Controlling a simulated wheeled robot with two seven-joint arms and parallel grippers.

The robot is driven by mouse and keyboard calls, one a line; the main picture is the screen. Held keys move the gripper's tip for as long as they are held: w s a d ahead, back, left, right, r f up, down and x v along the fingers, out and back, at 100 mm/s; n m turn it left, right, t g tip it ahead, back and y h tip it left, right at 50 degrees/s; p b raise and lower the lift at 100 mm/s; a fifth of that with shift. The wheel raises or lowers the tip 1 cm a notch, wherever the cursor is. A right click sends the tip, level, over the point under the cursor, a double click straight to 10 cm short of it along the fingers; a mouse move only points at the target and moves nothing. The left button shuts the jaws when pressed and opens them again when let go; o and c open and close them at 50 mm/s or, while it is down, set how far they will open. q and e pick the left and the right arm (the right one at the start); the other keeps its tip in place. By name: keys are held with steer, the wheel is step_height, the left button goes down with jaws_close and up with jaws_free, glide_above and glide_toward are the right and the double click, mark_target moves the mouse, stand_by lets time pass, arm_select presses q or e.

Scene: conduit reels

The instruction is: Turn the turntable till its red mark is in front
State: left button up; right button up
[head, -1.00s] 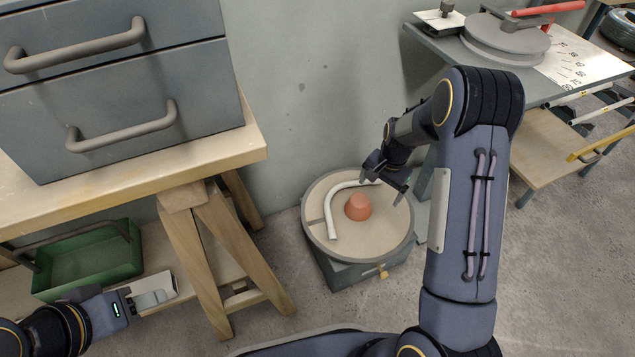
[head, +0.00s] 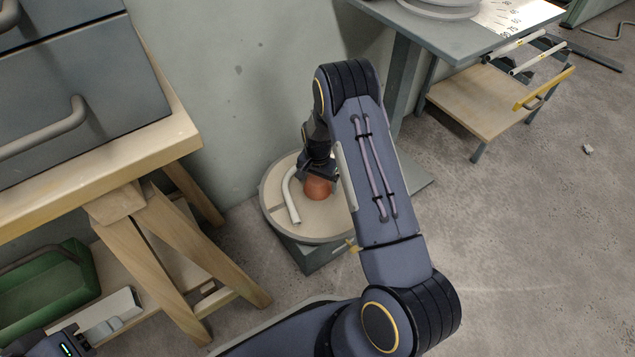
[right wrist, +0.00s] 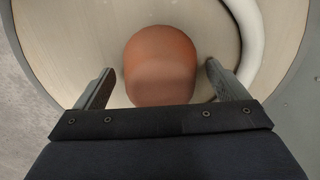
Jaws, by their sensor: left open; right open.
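The round turntable (head: 330,226) has a pale top and a grey rim on a dark base low by the wall. An orange-red knob (head: 318,188) stands at its middle, and a bent white tube (head: 290,193) lies on its top. My right gripper (head: 319,175) is over the knob. In the right wrist view its open fingers (right wrist: 157,82) are on either side of the knob (right wrist: 160,60), with gaps showing. No separate red mark on the turntable can be made out; my arm hides part of its right side. My left gripper (head: 75,338) is at the bottom left, its fingers unclear.
A wooden bench (head: 100,180) with grey drawers stands left, with a green tray (head: 85,270) and a pale block (head: 115,315) below. A grey table (head: 455,45) and low wooden shelf (head: 480,105) are at the right. A yellow piece (head: 351,246) sits at the turntable's front.

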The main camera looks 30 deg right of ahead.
steer(key=c, duration=1.4)
steer(key=shift+s, duration=0.1)
